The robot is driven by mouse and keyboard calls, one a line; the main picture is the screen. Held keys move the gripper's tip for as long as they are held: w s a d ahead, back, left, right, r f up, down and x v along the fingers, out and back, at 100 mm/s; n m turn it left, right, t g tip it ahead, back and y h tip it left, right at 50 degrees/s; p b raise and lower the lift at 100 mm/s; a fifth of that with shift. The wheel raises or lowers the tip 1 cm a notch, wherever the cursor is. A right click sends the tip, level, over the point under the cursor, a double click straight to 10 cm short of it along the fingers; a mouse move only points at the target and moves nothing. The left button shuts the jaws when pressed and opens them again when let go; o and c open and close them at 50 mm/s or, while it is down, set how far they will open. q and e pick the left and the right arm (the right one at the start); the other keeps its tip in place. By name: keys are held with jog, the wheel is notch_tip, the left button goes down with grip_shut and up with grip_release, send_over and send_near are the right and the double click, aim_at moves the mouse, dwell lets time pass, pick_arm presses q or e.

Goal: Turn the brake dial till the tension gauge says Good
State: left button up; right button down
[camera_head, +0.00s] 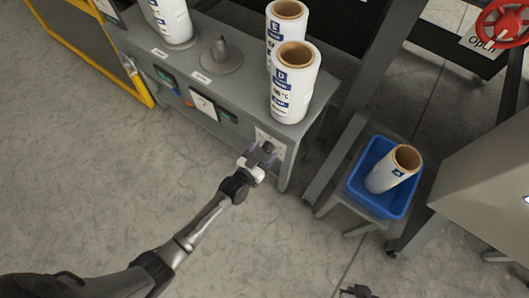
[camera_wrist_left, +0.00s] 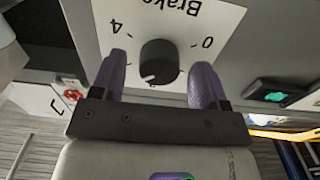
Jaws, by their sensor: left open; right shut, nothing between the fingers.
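The brake dial (camera_wrist_left: 158,62) is a round black knob on a white plate marked Brake, 0 and 4, upside down in the left wrist view. Its white mark points down and slightly left in that view. My left gripper (camera_wrist_left: 160,84) is open, its purple fingers on either side of the dial with gaps showing. In the head view my left gripper (camera_head: 262,157) is at the dial plate (camera_head: 274,142) on the bench front, partly covering it. A white square gauge (camera_head: 203,104) sits further left on that front; its reading is too small to tell. My right gripper (camera_head: 358,291) is shut and empty at the bottom edge.
White film rolls (camera_head: 292,88) and a grey cone (camera_head: 220,57) stand on the grey bench (camera_head: 240,85). A blue bin (camera_head: 367,192) with a roll is on a stand at right. A red handwheel (camera_head: 502,22) is at top right. Floor at left is clear.

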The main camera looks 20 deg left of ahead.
pick_arm(q)
jog(key=shift+w, duration=0.25)
